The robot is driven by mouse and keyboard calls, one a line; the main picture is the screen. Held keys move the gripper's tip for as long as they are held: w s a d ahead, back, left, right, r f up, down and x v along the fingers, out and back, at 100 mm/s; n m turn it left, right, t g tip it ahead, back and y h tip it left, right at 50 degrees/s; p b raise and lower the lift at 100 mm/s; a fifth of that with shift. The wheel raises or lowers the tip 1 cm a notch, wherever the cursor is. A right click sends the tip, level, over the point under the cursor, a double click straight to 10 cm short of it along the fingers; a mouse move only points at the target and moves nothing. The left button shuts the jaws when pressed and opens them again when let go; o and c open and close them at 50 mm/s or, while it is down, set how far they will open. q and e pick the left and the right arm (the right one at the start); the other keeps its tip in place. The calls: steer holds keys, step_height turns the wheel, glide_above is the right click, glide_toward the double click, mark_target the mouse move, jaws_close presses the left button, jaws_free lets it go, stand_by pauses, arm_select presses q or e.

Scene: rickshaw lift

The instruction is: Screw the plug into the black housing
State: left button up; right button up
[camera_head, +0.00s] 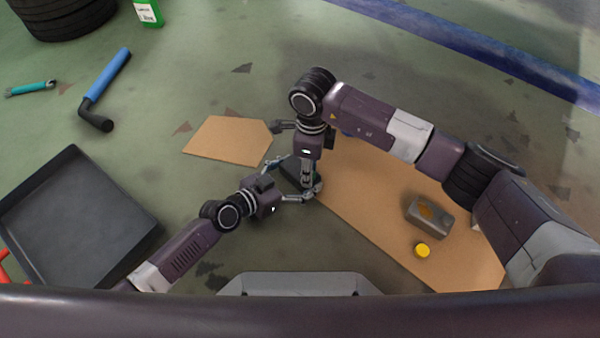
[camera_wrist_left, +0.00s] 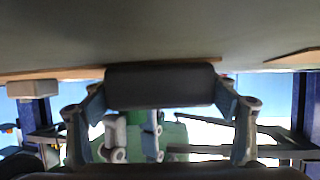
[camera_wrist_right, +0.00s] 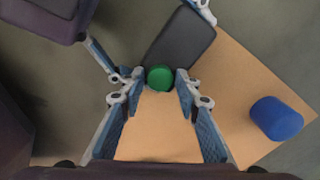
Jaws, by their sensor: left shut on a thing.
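The black housing (camera_wrist_right: 181,45) is a dark rounded block, held in my left gripper (camera_wrist_left: 165,100), whose fingers grip its two ends in the left wrist view. In the head view the housing (camera_head: 290,178) is partly hidden by both grippers. The green round plug (camera_wrist_right: 159,78) is at the housing's near edge in the right wrist view. My right gripper (camera_wrist_right: 160,82) comes from above, with a fingertip on each side of the plug. I cannot tell whether the fingertips press on it, or how deep the plug sits.
Cardboard (camera_head: 365,215) lies on the floor beneath, with a metal box (camera_head: 430,217) and yellow cap (camera_head: 422,250) on it. A blue round object (camera_wrist_right: 276,119) is beside my right gripper. A black tray (camera_head: 80,215) and blue-handled tool (camera_head: 110,75) lie left.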

steer(key=shift+f, duration=0.15)
steer(key=shift+c, duration=0.2)
jaws_close()
steer(key=shift+o, duration=2)
jaws_free()
step_height(320, 180, up, 12)
